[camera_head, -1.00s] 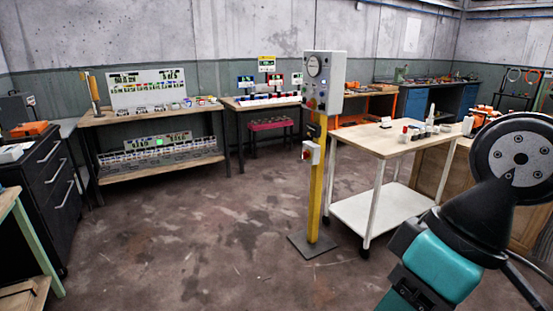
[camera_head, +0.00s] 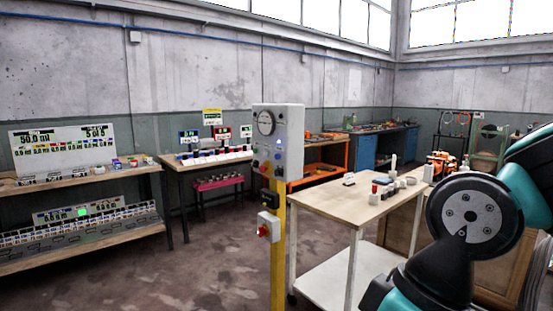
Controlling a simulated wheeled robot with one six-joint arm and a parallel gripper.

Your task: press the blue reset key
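A grey control box (camera_head: 291,143) stands on a yellow post (camera_head: 277,255) near the middle of the head view. Its front has a round dial (camera_head: 265,122) at the top and several small coloured controls below. A small blue spot (camera_head: 278,141) shows on the front, with red and other dark spots lower down. They are too small to tell which one is the blue reset key. A small box with a red button (camera_head: 263,231) sits lower on the post. My arm is at the right edge, apart from the control box. My gripper is not in view.
A wooden-topped white cart (camera_head: 335,200) with small items stands just right of the post. Benches with displays (camera_head: 62,150) and small boxes line the left and back walls. The floor (camera_head: 200,275) left of the post is open.

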